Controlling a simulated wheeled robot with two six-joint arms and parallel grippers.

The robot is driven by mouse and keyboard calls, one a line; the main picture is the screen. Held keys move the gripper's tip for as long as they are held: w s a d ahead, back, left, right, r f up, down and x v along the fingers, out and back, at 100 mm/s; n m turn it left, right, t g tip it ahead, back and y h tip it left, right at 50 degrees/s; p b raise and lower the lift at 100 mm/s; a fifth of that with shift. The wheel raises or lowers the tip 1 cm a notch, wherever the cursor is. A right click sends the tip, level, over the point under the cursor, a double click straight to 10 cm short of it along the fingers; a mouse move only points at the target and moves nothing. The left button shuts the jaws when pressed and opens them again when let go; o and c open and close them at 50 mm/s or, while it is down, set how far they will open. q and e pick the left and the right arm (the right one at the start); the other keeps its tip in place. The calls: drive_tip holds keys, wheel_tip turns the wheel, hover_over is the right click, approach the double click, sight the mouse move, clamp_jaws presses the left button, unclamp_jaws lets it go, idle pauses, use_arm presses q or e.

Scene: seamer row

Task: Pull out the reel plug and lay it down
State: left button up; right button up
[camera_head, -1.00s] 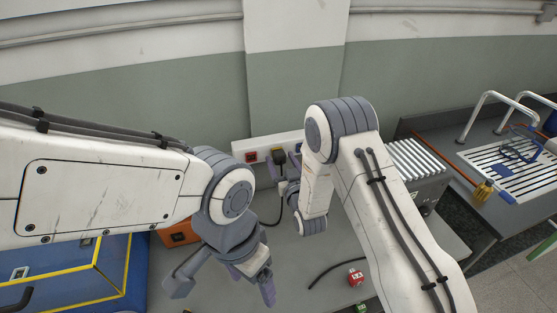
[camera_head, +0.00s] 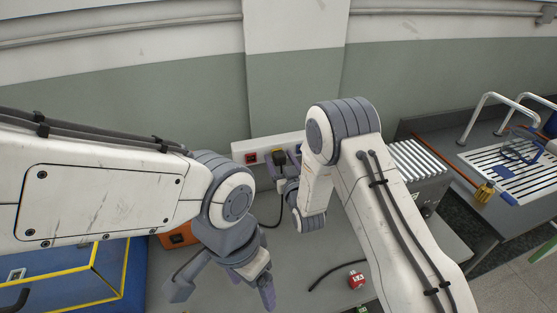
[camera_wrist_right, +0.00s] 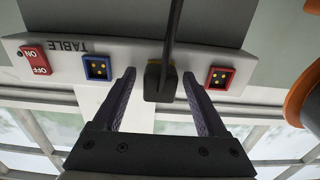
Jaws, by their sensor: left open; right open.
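A black plug (camera_head: 279,158) with a black cable sits in the white socket strip (camera_head: 243,148) at the wall; I take it for the reel plug. In the right wrist view the plug (camera_wrist_right: 158,84) stands between the two fingers of my right gripper (camera_wrist_right: 160,88). That gripper is open, with a gap showing on both sides of the plug. In the head view my right gripper (camera_head: 281,170) is small and partly hidden by its arm. My left gripper (camera_head: 222,290) is open and empty, low over the grey worktop, well in front of the strip.
The strip has a red switch (camera_wrist_right: 36,60), a blue-framed socket (camera_wrist_right: 97,68) and a red-framed socket (camera_wrist_right: 219,78). An orange case (camera_head: 178,236) and a blue box (camera_head: 134,270) stand left. A red block (camera_head: 356,279) and a loose black cable (camera_head: 330,272) lie on the worktop.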

sight(282, 162)
drive_tip(key=shift+b, duration=0.3)
idle(0.6)
clamp_jaws()
drive_tip(key=shift+b+v, duration=0.55)
drive_tip(key=shift+v, duration=2.45)
